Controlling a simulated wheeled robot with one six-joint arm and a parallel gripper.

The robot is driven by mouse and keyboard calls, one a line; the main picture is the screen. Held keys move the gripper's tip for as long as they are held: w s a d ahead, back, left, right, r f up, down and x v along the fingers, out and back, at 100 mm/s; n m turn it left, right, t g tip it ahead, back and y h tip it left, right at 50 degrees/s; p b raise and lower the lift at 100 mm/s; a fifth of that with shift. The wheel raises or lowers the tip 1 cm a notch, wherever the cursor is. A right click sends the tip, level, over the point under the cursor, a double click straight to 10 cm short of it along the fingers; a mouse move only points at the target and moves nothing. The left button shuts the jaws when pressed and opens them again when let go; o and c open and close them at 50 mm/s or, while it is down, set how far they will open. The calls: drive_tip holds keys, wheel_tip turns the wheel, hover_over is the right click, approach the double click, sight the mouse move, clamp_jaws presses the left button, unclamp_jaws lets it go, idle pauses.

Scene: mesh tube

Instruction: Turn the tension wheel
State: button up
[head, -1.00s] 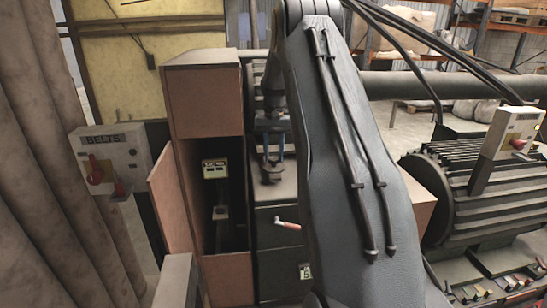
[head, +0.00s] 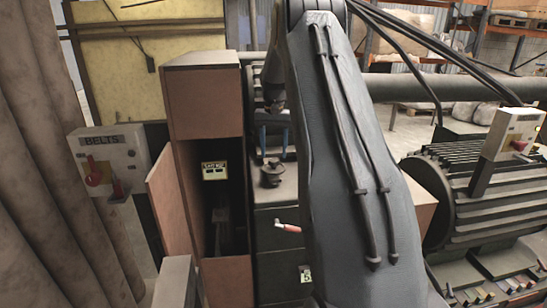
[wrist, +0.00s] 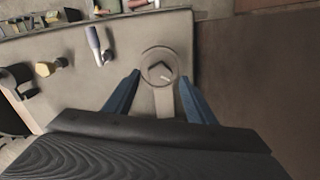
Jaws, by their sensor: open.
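A small dark round wheel (head: 272,174), which I take to be the tension wheel, stands on the top of the dark machine just left of my arm. In the wrist view it is a pale ring (wrist: 146,62) with a dark angled mark inside. My gripper (head: 275,152) is open and empty, its blue fingers pointing down just above or behind the wheel. In the wrist view the fingertips of my gripper (wrist: 160,76) lie on either side of the ring's near edge, with visible gaps. I cannot tell the height between fingers and wheel.
A crank with a red grip (head: 288,228) juts from the machine's front. A brown cabinet (head: 203,105) with an open door stands left of it. A grey control box (head: 108,160) is further left, a ribbed motor (head: 455,200) at right. My arm hides much of the middle.

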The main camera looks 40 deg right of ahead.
sight(274, 159)
wheel_tip(274, 159, up, 5)
drive_tip(key=shift+r+b, duration=0.2)
drive_tip(key=shift+b, duration=0.45)
